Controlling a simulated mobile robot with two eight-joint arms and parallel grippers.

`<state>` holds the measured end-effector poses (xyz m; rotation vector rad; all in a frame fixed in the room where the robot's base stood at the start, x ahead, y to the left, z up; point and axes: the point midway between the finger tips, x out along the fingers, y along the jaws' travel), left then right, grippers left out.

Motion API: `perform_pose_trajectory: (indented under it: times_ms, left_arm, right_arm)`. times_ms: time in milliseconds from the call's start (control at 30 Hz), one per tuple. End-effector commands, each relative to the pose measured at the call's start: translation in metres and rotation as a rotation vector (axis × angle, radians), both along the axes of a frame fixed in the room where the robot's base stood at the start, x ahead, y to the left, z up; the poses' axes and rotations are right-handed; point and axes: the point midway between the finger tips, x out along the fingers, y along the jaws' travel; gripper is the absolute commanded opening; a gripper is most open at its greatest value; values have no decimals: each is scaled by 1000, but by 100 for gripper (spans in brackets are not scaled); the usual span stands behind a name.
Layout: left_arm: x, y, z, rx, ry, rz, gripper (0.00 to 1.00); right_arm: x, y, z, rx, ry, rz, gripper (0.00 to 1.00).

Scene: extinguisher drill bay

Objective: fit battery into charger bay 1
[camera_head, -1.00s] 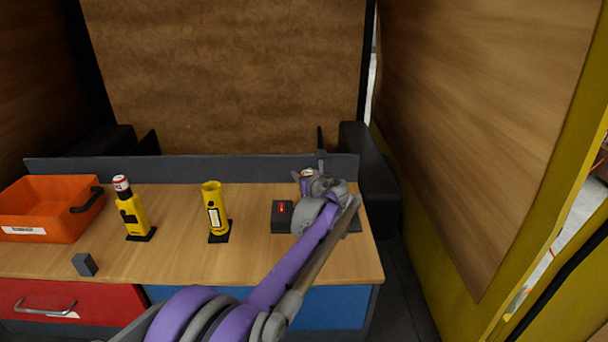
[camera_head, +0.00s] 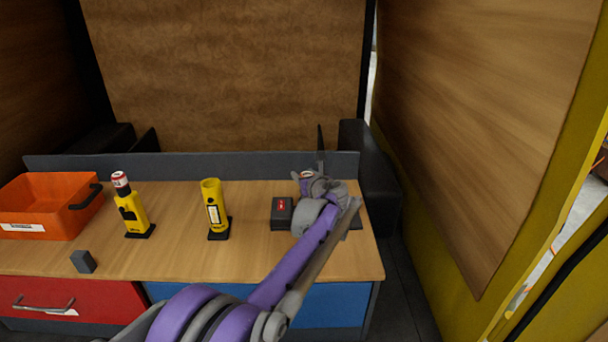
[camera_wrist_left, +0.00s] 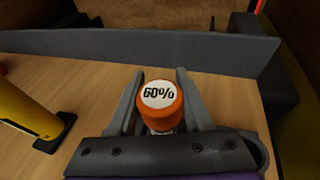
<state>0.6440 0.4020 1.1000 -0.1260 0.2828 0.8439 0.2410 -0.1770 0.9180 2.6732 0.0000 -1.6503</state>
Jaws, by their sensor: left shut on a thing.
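My left gripper (camera_wrist_left: 160,105) is shut on an orange battery (camera_wrist_left: 160,115) with a white top marked "60%". The battery's lower part is hidden by my gripper in the left wrist view. The charger (camera_head: 281,220) is a dark box with a small red display on the right of the bench. My arm covers much of it, so its bays and the battery's fit in them cannot be seen. My right gripper is not in view.
On the bench (camera_head: 180,257) stand a yellow device (camera_head: 134,214) with a red-and-white top, a yellow tube (camera_head: 213,204), a small grey block (camera_head: 83,262) and an orange crate (camera_head: 40,214). A dark rear ledge (camera_wrist_left: 110,48) rises behind. The bench's front middle is clear.

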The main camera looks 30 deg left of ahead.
Motion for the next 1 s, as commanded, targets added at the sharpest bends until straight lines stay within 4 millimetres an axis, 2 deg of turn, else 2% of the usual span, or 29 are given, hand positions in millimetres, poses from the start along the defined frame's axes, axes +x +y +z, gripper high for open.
perform_pose_trajectory:
  times_ms: [600, 1000]
  left_arm:
    - [0, 0, -16, 1, 1, 0, 0]
    - [0, 0, -17, 0, 0, 0, 0]
  right_arm:
    - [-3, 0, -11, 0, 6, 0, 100]
    - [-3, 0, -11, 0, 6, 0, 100]
